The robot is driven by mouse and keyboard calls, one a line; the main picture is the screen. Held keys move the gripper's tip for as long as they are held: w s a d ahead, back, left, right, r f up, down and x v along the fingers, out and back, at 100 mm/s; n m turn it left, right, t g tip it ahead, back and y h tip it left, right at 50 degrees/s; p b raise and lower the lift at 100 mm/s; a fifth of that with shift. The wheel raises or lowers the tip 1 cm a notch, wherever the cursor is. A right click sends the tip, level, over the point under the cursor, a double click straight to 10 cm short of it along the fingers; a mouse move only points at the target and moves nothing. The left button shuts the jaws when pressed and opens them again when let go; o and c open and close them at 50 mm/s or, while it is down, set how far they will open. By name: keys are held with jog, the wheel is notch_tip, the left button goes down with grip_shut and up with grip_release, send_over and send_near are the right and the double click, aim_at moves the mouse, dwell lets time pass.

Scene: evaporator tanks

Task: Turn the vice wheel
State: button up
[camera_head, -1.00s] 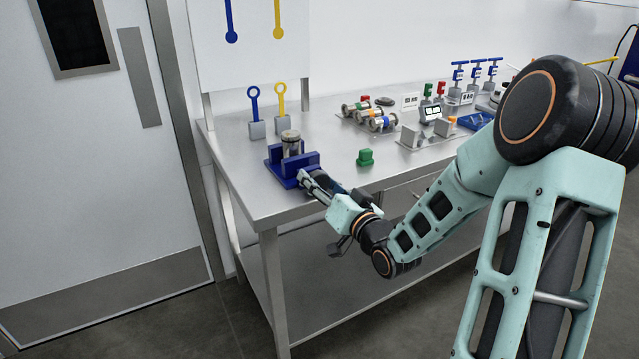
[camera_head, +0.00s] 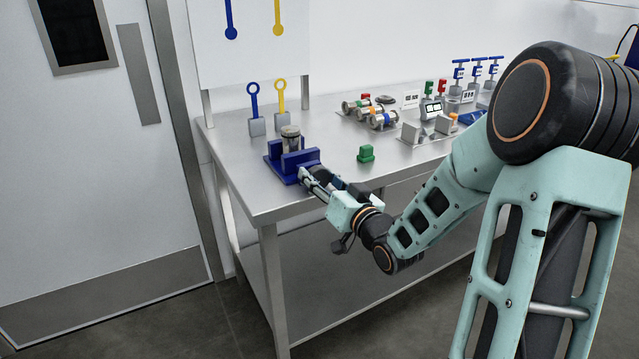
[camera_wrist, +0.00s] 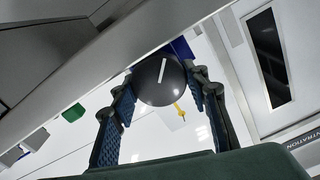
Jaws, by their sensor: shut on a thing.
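The blue vice (camera_head: 291,160) stands at the left front corner of the steel table, with a metal cylinder (camera_head: 291,139) upright between its jaws. The vice wheel (camera_wrist: 159,80) is a dark round disc with a white line across its face, seen in the wrist view. My gripper (camera_wrist: 158,95) has one finger on each side of the wheel and is shut on it at the rim. In the head view my gripper (camera_head: 312,178) reaches the front side of the vice, and there the wheel is hidden behind the fingers.
A green block (camera_head: 366,153) stands on the table right of the vice. Blue and yellow ring-topped tools (camera_head: 280,97) stand behind it. Valves (camera_head: 378,115) and several other fixtures fill the back right. The table's front edge (camera_head: 300,212) runs just below my gripper.

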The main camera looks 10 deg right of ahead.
jog(key=n+b, duration=0.4)
jog(key=b, duration=0.1)
jog(key=shift+a+f+n, duration=0.1)
jog(key=shift+f+n, duration=0.15)
jog(key=shift+n, duration=0.05)
jog(key=n+b, duration=0.4)
jog(key=shift+s+r, duration=0.1)
jog(key=shift+r, duration=0.05)
jog(key=o, duration=0.9)
jog(key=shift+r, duration=0.1)
jog(key=v, duration=0.7)
jog(key=shift+s, duration=0.25)
jog(key=shift+w+r, duration=0.1)
jog(key=shift+r, duration=0.05)
